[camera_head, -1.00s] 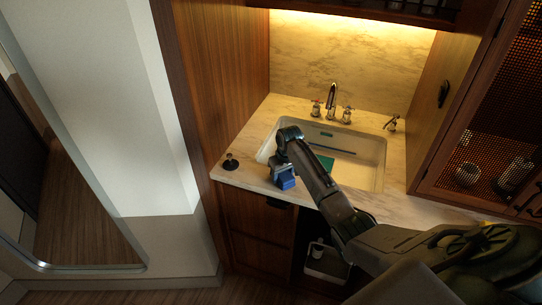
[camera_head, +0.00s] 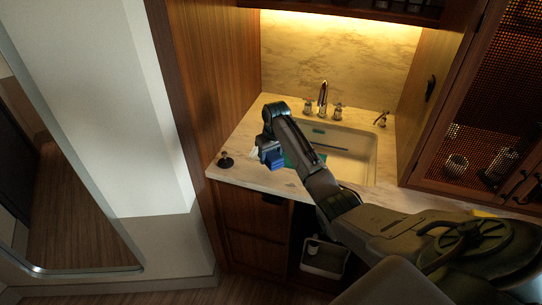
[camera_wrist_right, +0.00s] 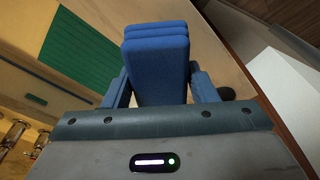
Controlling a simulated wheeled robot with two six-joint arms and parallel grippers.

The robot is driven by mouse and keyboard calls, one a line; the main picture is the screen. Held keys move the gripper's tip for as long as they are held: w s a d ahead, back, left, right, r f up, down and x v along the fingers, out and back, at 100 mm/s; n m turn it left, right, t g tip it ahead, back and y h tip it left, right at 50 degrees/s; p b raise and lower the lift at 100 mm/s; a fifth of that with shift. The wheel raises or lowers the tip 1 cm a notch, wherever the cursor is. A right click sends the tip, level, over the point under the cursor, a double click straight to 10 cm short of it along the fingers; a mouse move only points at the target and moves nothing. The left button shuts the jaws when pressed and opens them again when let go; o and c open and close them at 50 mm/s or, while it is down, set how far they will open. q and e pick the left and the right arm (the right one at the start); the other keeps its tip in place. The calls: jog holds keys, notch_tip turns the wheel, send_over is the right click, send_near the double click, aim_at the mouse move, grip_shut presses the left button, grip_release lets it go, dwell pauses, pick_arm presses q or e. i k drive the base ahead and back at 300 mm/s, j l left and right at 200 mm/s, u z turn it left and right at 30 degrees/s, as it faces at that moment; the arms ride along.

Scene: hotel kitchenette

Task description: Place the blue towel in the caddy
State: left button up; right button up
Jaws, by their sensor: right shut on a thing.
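The blue towel (camera_head: 276,162) is a folded, thick bundle. My right gripper (camera_head: 268,150) is shut on it and holds it above the counter by the sink's left front corner. In the right wrist view the towel (camera_wrist_right: 158,65) stands between the two fingers (camera_wrist_right: 160,88), its folded layers at the far end. A pale tray-like holder (camera_head: 325,262) with a white item in it sits in the open cupboard under the counter; it may be the caddy, but I cannot tell for sure. My left gripper is not in view.
The white sink (camera_head: 350,150) has a green ribbed piece (camera_wrist_right: 80,52) at its left side. A tap (camera_head: 322,98) with handles stands behind it. A small dark knob-like object (camera_head: 226,160) stands on the counter's left end. The marble counter (camera_head: 245,178) is otherwise clear there.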

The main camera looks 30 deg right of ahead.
aim_at(331, 266)
jog(key=k, duration=1)
